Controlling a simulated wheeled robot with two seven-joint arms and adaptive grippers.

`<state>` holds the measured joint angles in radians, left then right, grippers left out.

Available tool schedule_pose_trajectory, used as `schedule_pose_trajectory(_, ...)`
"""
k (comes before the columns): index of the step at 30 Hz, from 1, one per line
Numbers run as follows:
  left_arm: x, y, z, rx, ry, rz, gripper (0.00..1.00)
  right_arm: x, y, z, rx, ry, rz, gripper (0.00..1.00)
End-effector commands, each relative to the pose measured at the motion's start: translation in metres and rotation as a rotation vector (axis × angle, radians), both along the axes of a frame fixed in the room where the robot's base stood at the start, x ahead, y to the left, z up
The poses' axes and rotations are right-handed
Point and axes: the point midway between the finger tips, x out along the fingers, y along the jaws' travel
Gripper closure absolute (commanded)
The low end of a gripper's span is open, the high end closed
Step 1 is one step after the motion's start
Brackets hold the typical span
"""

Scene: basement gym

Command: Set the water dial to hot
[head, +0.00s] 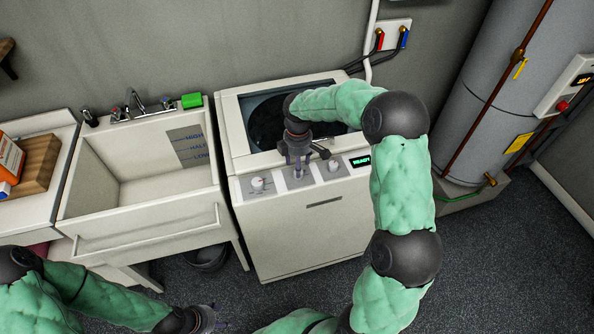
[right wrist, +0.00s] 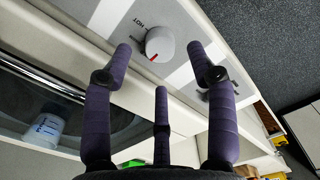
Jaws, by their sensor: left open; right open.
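The washing machine (head: 300,240) has a front panel with a left dial (head: 258,184) and a right dial (head: 333,166); my right gripper (head: 298,172) covers the middle between them. In the right wrist view, a round white dial (right wrist: 160,41) with a red pointer mark sits between the open fingertips of my right gripper (right wrist: 160,50), with no clear contact. The word HOT (right wrist: 138,24) is printed to its upper left, while the red mark points toward the picture's bottom. Another dial shows partly behind the right finger. My left gripper (head: 212,319) is open, low at the bottom edge.
A lit display (head: 360,161) is at the panel's right end. A utility sink (head: 150,215) with a faucet and a green sponge (head: 191,100) stands left of the machine. A tall grey tank (head: 500,75) stands at the right.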

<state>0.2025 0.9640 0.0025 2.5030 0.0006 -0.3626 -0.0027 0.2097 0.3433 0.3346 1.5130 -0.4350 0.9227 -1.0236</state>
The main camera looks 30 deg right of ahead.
Motion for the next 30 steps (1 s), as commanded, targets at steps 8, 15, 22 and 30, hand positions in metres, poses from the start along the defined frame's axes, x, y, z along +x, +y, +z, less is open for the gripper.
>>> schedule_pose_trajectory(8, 0.0, 0.0, -0.006, 0.0, 0.0, 0.0, 0.41, 0.0, 0.0, -0.031, 0.001, 0.0, -0.001, 0.42)
schedule_pose_trajectory(15, 0.0, 0.0, -0.006, 0.0, 0.0, 0.0, 0.41, 0.0, 0.0, -0.035, 0.001, 0.0, -0.001, 0.42)
schedule_pose_trajectory(22, 0.0, 0.0, -0.006, 0.0, 0.0, 0.0, 0.41, 0.0, 0.0, -0.035, 0.001, 0.0, -0.001, 0.71)
schedule_pose_trajectory(30, 0.0, 0.0, -0.006, 0.0, 0.0, 0.0, 0.41, 0.0, 0.0, -0.035, 0.001, 0.0, -0.001, 0.99)
